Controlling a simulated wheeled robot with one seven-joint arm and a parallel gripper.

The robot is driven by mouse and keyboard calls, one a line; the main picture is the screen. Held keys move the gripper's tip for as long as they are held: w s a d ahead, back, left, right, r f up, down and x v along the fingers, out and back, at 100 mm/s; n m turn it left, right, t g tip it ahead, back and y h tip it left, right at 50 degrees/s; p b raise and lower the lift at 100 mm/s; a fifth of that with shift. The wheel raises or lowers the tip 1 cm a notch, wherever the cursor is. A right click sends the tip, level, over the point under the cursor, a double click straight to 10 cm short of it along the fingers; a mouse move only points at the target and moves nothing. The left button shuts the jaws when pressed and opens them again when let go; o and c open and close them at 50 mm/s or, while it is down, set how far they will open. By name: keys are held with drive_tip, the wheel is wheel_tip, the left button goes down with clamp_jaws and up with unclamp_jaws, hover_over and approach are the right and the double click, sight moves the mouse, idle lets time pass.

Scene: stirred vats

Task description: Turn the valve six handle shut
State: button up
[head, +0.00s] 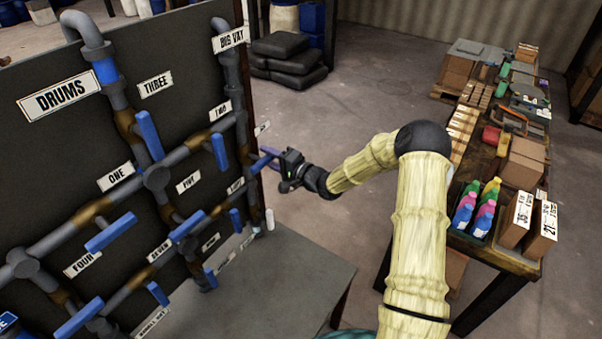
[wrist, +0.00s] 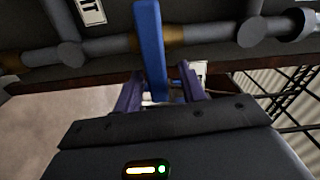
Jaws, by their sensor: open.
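A blue lever handle (head: 262,163) sits at the right end of the pipe board, in front of my gripper (head: 274,158). A small label (head: 262,128) above it is too oblique to read, so I cannot confirm it as valve six. In the wrist view the blue handle (wrist: 150,45) crosses a grey pipe with a brown fitting (wrist: 172,37). Its near end lies between the two purple fingers of my gripper (wrist: 158,90). The fingers are apart, one on each side, with gaps visible. Whether either touches the handle is unclear.
The dark board (head: 45,135) carries grey pipes and several other blue handles, including one (head: 220,151) to the left. A grey table (head: 250,290) stands below. A cluttered bench (head: 485,145) with boxes and bottles stands right. The floor between is clear.

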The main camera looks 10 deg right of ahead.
drive_tip(key=b+v, duration=0.3)
drive_tip(key=v, duration=1.2)
idle(0.8)
